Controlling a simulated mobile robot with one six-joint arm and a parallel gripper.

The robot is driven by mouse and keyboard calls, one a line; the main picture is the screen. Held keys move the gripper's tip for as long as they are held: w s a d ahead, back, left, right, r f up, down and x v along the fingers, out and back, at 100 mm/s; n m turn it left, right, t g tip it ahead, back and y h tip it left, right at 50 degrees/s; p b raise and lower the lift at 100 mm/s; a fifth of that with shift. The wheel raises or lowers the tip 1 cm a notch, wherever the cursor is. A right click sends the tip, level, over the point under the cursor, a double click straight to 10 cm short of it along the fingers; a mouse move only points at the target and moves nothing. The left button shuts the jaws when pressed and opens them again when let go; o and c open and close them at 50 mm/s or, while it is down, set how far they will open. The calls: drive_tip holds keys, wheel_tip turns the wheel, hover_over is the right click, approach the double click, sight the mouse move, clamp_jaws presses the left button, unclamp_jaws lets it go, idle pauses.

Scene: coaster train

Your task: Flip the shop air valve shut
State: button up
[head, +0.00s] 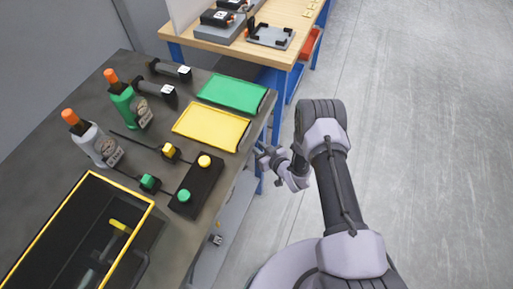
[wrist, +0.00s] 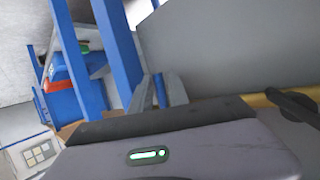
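My gripper (head: 266,156) is beside the right edge of the dark workbench (head: 85,105), near its blue leg, in the head view. In the wrist view its two grey fingers (wrist: 158,92) stand apart with a gap between them, and it is open and empty. A blue post shows through the gap. At the right of the wrist view a yellow-brown bar or pipe (wrist: 258,100) runs off the edge, with a dark rod-like part (wrist: 295,104) by it. I cannot tell whether this is the shop air valve. No valve is clearly seen in the head view.
The bench holds a green tray (head: 232,93), a yellow tray (head: 212,127), a two-button box (head: 196,186), bottles and a yellow-rimmed black bin (head: 140,193). A wooden table (head: 275,50) stands behind. The floor at right is clear.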

drive_tip(key=shift+w+a, duration=0.1)
clamp_jaws()
drive_tip(key=shift+w+f+n+t+b, duration=0.2)
drive_tip(key=shift+n+t+b, duration=0.15)
drive_tip(key=shift+b, duration=0.2)
drive_tip(key=shift+r, duration=0.2)
unclamp_jaws()
drive_tip(key=p+v, duration=0.6)
drive_tip(key=v, duration=1.1)
drive_tip(key=shift+s+d, duration=0.2)
drive_tip(key=shift+d, duration=0.05)
